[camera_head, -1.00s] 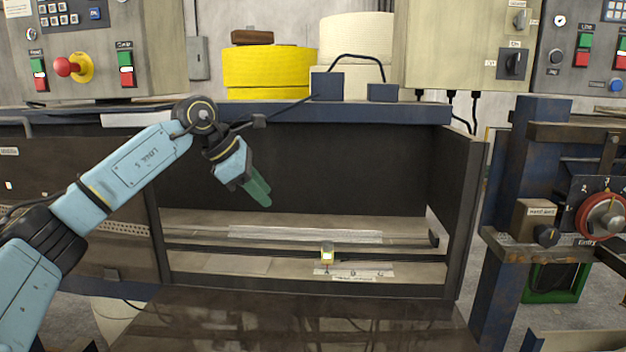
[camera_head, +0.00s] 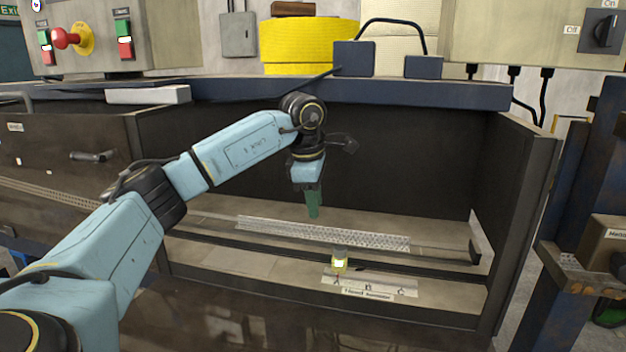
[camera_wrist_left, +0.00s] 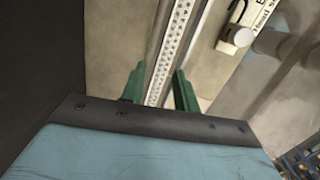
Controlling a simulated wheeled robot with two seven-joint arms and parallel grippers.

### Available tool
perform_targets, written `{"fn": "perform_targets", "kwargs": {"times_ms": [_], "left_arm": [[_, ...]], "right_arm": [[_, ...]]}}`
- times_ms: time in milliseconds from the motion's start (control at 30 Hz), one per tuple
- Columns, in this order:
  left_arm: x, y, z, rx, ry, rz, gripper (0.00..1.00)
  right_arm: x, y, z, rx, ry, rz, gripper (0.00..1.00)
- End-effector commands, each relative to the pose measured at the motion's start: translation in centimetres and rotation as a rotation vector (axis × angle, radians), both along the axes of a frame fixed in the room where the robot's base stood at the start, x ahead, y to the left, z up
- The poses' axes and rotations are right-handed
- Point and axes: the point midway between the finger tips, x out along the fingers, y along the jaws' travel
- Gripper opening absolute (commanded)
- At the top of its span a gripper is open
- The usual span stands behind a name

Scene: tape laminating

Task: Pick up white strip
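The white strip (camera_head: 325,233) is long, thin and perforated. It lies along the shelf inside the dark open bay. My left gripper (camera_head: 313,215) points down just above the middle of the strip. In the left wrist view, the green fingers (camera_wrist_left: 160,92) are open and spread apart. The strip (camera_wrist_left: 173,55) shows between them, running lengthwise up the picture. Whether the fingertips reach down around the strip or hang above it, I cannot tell. Nothing is held. My right gripper is in neither view.
A dark rail runs in front of the strip. The bay's right side wall (camera_head: 522,210) and blue top beam (camera_head: 400,92) bound the space.

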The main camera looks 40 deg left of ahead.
Motion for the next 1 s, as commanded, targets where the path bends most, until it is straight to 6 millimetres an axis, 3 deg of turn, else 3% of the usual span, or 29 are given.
{"fn": "perform_targets", "kwargs": {"times_ms": [100,300,733,1000], "left_arm": [[0.3,0.0,-2.3,0.000,0.005,0.000,0.31],[0.8,0.0,-4.7,-0.001,0.001,0.001,0.31],[0.9,0.0,-5.7,0.000,0.000,0.000,0.31],[0.9,0.0,-5.6,0.000,0.000,0.000,0.00]], "right_arm": [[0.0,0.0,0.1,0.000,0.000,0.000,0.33],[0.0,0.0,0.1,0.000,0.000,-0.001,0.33],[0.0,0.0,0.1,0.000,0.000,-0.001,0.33],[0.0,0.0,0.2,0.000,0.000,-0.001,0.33]]}}
